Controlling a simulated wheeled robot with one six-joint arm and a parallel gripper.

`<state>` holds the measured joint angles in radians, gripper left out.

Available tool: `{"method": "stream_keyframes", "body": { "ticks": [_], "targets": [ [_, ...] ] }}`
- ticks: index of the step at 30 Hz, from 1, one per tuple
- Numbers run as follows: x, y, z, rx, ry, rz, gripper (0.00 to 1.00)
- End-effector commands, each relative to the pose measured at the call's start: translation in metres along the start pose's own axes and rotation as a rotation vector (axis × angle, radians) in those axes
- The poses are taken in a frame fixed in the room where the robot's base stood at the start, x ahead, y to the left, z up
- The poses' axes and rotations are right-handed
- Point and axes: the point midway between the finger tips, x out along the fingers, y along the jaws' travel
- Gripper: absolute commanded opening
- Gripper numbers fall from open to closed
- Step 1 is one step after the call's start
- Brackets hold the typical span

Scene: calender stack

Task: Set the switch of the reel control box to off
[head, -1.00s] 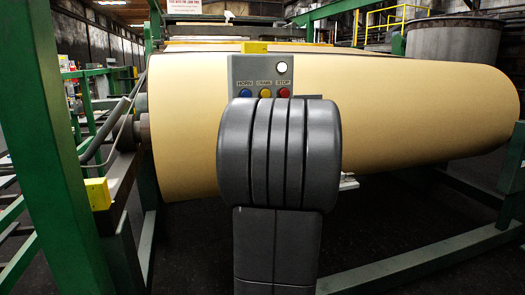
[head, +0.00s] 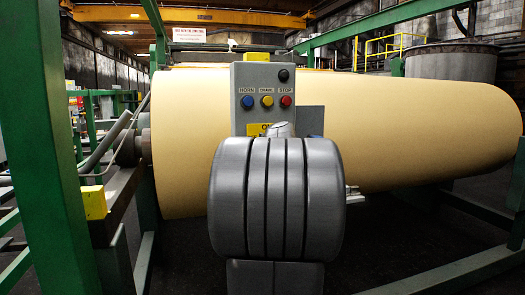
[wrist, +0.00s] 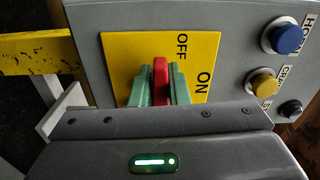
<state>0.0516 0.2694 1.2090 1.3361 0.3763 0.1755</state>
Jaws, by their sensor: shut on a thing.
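The grey reel control box (head: 247,100) stands in front of the big roll in the head view, and it also fills the upper wrist view (wrist: 232,20). Its yellow switch plate (wrist: 118,55) carries the words OFF and ON. The red switch handle (wrist: 161,72) stands upright in the wrist picture, with OFF to its upper right and ON to its lower right. My gripper (wrist: 160,84) is shut on the handle, a green finger on each side. The handle's lower part is hidden by my gripper. In the head view my arm hides the handle and fingers.
The box has a dark lamp (head: 284,75) and blue (head: 247,102), yellow (head: 267,101) and red (head: 286,101) buttons close to my gripper. A large tan roll (head: 420,125) lies behind. Green frame posts (head: 45,120) stand at the left.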

Motion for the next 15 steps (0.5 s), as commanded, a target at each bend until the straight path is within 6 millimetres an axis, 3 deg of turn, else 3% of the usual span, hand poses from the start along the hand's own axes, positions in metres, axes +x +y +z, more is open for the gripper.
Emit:
{"method": "stream_keyframes", "body": {
  "ticks": [9, 10, 12, 15],
  "targets": [
    [0.0000, 0.0004, -0.0002, -0.003, 0.000, 0.001, 0.00],
    [0.0000, 0.0005, -0.0002, -0.003, 0.000, 0.001, 0.21],
    [0.0000, 0.0005, -0.0002, -0.003, 0.000, 0.001, 0.35],
    [0.0000, 0.0005, -0.0001, -0.002, 0.000, 0.001, 0.36]
  ]
}}
